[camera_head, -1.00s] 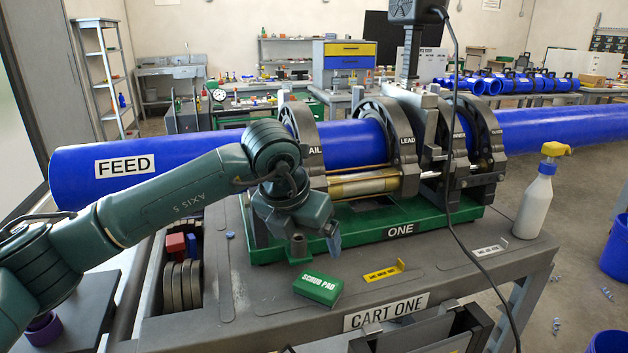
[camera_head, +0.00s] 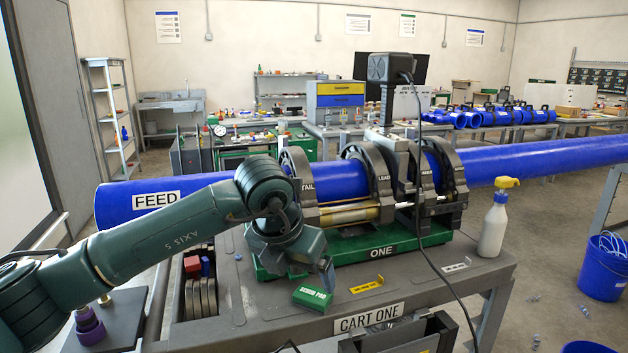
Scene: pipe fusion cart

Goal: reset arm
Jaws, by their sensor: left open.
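My left arm comes in from the left, in front of the blue FEED pipe (camera_head: 140,205). The pipe runs through the clamp rings of the fusion machine (camera_head: 375,180) on the cart (camera_head: 420,290). My right gripper is not in view.
A spray bottle (camera_head: 495,222) stands at the cart's right end. A yellow tag (camera_head: 367,285) lies near the front edge. A black cable hangs down across the machine. Blue buckets (camera_head: 602,266) stand on the floor at right.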

